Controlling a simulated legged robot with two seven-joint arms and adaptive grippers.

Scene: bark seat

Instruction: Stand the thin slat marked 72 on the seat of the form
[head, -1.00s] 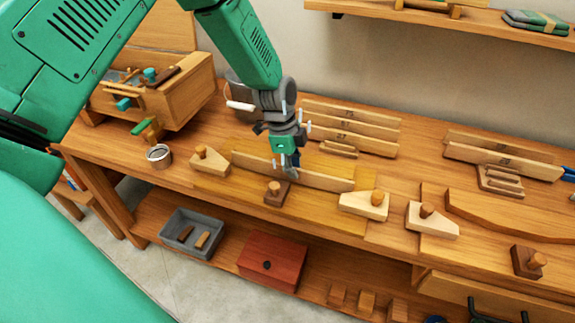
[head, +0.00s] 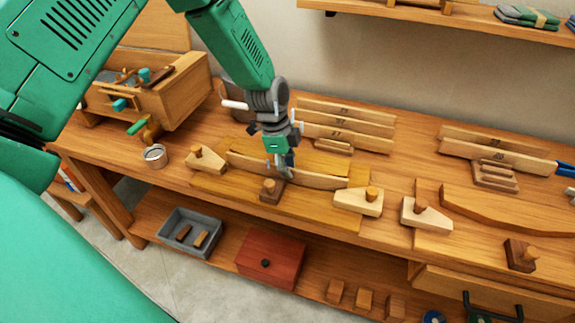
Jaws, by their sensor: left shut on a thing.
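A thin pale slat (head: 321,181) stands on its long edge on the form (head: 225,187), a yellowish board at the bench's front. No number is readable on it, so I cannot tell if it is the one marked 72. It looks slightly bowed, its middle towards the front. My left gripper (head: 283,172) is shut on it near its middle, from above. A dark pegged block (head: 271,191) sits just in front of the slat. Pale pegged blocks stand near its left end (head: 205,160) and right end (head: 357,202). Whether the slat's lower edge touches the seat is unclear. My right gripper is out of view.
Racked slats stand behind (head: 346,118) and at right (head: 495,153). A metal cup (head: 155,156) and wooden toolbox (head: 160,95) are at left. A pale pegged block (head: 426,215), a curved board (head: 500,216) and a dark pegged block (head: 520,255) lie at right.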

